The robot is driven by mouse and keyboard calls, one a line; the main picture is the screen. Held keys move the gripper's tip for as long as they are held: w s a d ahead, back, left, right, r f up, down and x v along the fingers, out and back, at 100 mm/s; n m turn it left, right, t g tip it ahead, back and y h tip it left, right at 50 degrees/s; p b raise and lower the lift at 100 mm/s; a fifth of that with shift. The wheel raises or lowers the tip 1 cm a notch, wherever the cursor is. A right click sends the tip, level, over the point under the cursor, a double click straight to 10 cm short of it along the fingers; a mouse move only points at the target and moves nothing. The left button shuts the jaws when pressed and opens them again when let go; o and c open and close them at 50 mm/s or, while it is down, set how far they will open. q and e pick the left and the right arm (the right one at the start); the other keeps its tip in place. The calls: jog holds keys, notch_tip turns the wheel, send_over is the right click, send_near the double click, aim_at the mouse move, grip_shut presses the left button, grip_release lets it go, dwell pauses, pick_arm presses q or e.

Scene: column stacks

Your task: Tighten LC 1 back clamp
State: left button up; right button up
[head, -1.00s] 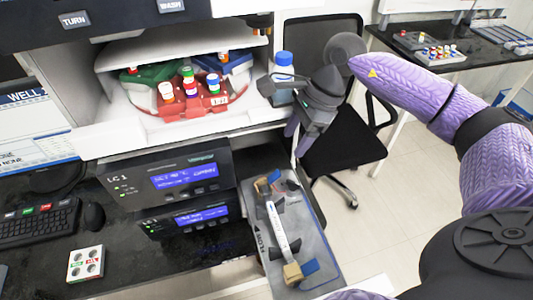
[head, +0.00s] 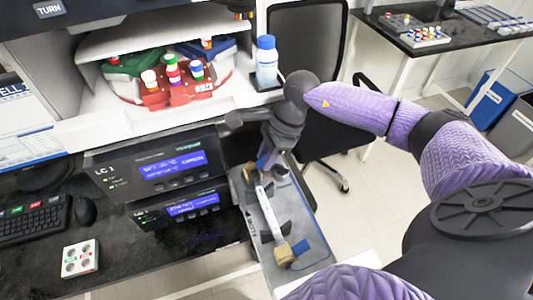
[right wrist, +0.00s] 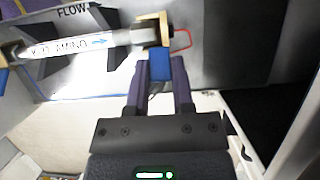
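The white column with the amino label (head: 268,210) lies along the grey tray (head: 315,225) to the right of the LC 1 unit (head: 160,168). Its back clamp, tan with a blue handle, is mostly hidden by my right gripper (head: 263,158) in the head view. In the right wrist view, a tan clamp (right wrist: 153,30) holds the column's end, and its blue handle (right wrist: 160,72) lies between the two purple fingers of my right gripper (right wrist: 160,68). The fingers stand apart; a firm grip does not show. My left gripper is in neither view.
The front clamp (head: 288,252) sits at the tray's near end. A white bottle with a blue cap (head: 267,65) stands behind my right gripper. A red rack (head: 178,92) with several vials is on the shelf. A small white block (head: 80,258) lies on the black bench.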

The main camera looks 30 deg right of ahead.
grip_shut()
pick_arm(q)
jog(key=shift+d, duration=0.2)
